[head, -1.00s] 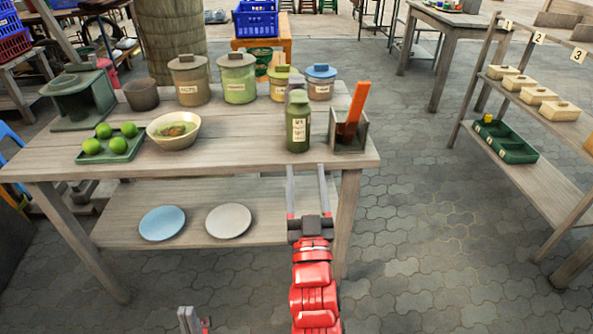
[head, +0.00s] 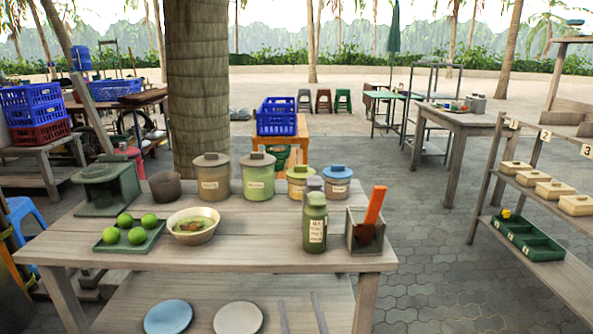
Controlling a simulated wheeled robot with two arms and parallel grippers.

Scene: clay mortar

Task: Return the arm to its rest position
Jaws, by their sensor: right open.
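My right gripper (head: 301,314) shows only as two grey fingertips at the bottom edge, just right of the white plate. The fingertips stand apart with nothing between them, so it is open. They are in front of the lower shelf of the wooden table (head: 250,262). The rest of the right arm is below the picture. My left gripper is not in view.
On the table top are a green bottle (head: 315,228), a box with an orange-handled tool (head: 375,206), a bowl (head: 193,237), a tray of limes (head: 150,240), a brown pot (head: 166,187) and lidded jars (head: 258,180). Blue (head: 168,317) and white (head: 238,318) plates lie below. Paving (head: 430,230) right is clear.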

